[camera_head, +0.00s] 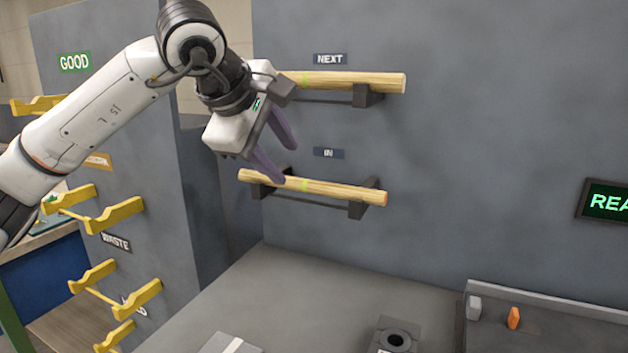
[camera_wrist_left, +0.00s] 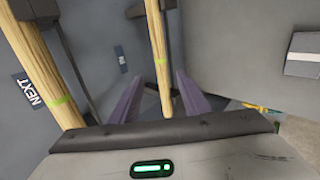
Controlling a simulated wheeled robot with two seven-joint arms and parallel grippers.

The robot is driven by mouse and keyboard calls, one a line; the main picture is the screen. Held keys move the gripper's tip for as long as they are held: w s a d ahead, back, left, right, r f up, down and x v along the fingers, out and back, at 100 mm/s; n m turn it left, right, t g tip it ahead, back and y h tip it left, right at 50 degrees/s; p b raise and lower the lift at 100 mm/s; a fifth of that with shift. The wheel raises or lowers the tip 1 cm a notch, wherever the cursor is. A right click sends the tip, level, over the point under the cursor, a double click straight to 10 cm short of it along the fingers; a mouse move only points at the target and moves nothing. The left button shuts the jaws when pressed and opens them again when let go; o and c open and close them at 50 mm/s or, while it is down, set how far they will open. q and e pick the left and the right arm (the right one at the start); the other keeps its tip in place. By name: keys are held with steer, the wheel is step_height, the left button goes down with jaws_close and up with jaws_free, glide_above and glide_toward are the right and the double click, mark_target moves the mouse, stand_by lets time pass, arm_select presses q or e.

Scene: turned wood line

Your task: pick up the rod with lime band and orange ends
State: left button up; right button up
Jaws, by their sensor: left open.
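A pale wooden rod (camera_head: 340,189) with a lime band and orange ends lies on the two dark brackets under the IN label. In the left wrist view, the lower rod (camera_wrist_left: 158,40) runs between the open fingers; I cannot tell the remaining gap. My right gripper is not in view.
Dark brackets (camera_head: 358,209) stick out of the grey wall beneath the rods. Yellow racks (camera_head: 115,215) stand at the left by the WASTE label. A grey bench lies below, with a dark holed block (camera_head: 397,337) and an orange piece (camera_head: 513,318) in a tray.

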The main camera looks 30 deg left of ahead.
mark_target(302, 182)
arm_select(q)
steer(key=x, duration=0.4)
steer(key=p+x, duration=0.1)
steer(key=x, duration=0.3)
steer(key=shift+d+f, duration=0.15)
steer(key=shift+d, duration=0.1)
steer(key=shift+s, duration=0.1)
jaws_close()
